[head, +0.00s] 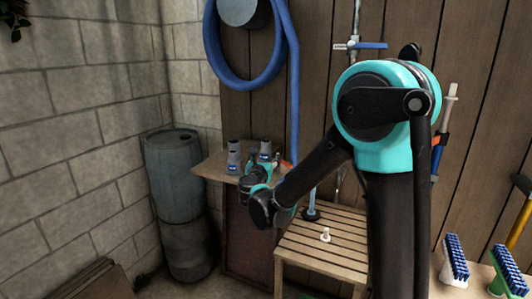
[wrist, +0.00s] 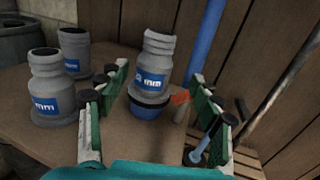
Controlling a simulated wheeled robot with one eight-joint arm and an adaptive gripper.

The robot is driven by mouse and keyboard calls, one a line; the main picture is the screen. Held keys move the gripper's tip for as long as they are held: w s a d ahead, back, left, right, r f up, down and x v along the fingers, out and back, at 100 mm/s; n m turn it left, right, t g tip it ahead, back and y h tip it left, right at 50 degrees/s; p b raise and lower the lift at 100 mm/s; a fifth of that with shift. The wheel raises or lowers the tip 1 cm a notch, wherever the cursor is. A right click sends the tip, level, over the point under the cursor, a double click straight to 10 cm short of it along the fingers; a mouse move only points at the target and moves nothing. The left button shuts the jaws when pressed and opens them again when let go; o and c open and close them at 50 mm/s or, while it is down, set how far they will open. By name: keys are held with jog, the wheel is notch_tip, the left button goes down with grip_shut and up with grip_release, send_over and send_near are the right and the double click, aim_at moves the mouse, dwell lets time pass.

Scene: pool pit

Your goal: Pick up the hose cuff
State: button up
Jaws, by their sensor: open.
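Grey ribbed hose cuffs with blue labels stand on a small wooden shelf (head: 208,166). In the wrist view one grey cuff with a blue lower band (wrist: 157,60) stands between the fingers of my gripper (wrist: 159,88), tilted in the picture. A second grey cuff (wrist: 50,85) stands to the left, outside the fingers, and a third (wrist: 73,42) is behind it. In the head view one cuff (head: 233,155) is left of my gripper (head: 262,168) and another (head: 265,149) is at it. My gripper is open; I cannot tell whether either finger touches the middle cuff.
An orange-red piece (wrist: 181,97) lies beside the middle cuff, close to the right finger. A blue hose (wrist: 207,35) hangs behind. A slatted bench (head: 315,248) with a small white fitting (head: 325,235) is lower right; a grey-blue barrel (head: 180,205) stands left.

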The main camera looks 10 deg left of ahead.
aim_at(265, 153)
jog(key=shift+w+a, duration=0.15)
jog(key=shift+w, duration=1.25)
jog(key=shift+w+a, duration=0.1)
jog(key=shift+w, duration=1.25)
jog(key=c, duration=1.3)
jog(key=shift+o, duration=0.2)
jog(key=shift+r, duration=0.1)
notch_tip(265, 153, up, 20)
